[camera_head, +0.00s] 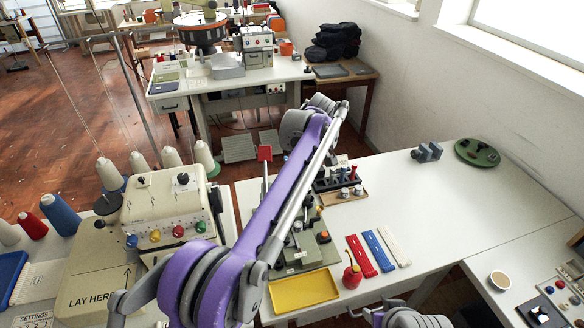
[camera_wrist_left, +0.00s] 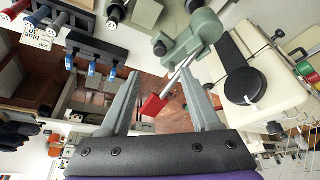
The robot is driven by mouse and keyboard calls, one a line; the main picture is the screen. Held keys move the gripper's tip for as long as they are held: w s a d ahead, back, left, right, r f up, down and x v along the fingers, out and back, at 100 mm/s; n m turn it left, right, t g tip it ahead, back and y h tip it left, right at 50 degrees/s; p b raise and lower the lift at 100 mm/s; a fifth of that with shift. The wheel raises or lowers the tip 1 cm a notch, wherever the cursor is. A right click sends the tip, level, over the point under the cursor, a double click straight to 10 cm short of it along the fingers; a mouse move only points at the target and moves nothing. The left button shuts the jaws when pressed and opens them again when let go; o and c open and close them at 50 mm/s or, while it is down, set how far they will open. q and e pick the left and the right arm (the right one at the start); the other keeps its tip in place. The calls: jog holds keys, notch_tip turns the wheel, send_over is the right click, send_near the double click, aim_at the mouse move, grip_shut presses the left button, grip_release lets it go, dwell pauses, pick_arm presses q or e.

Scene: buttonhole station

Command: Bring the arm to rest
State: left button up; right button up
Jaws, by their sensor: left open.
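My left arm (camera_head: 280,195) reaches from the bottom of the head view up over the green buttonhole machine (camera_head: 302,250). Its gripper is hidden or cannot be made out there. In the left wrist view my left gripper (camera_wrist_left: 160,82) is open, its two grey fingers spread apart. A red lever handle (camera_wrist_left: 153,106) on a metal rod shows between the fingers, with a visible gap on each side. The red handle also shows in the head view (camera_head: 264,153), left of the arm.
A cream machine (camera_head: 160,215) with thread cones stands on the left. A yellow tray (camera_head: 304,290), a red oil can (camera_head: 352,272) and red, blue and white strips (camera_head: 372,250) lie at the front. A rack of tools (camera_head: 340,180) stands behind. The right tabletop is largely clear.

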pick_arm(q)
jog(key=s+a+r+m+t+h, duration=0.1)
jog(key=s+a+m, duration=0.2)
jog(key=s+a, duration=0.35)
jog(key=s+a+r+m+h, duration=0.15)
jog(key=s+a, duration=0.25)
jog(key=s, duration=0.5)
jog(key=s+a+f+m+t, duration=0.1)
jog(key=s+a+f+m, duration=0.1)
jog(key=s+f, duration=0.4)
jog(key=s+a+f+m+t+h, duration=0.1)
jog(key=s+a+f+m, duration=0.2)
jog(key=s, duration=1.1)
notch_tip(320, 180, down, 3)
jog(key=shift+s+f+m, duration=0.2)
jog(key=shift+s+m, duration=0.05)
jog(key=shift+m, duration=0.1)
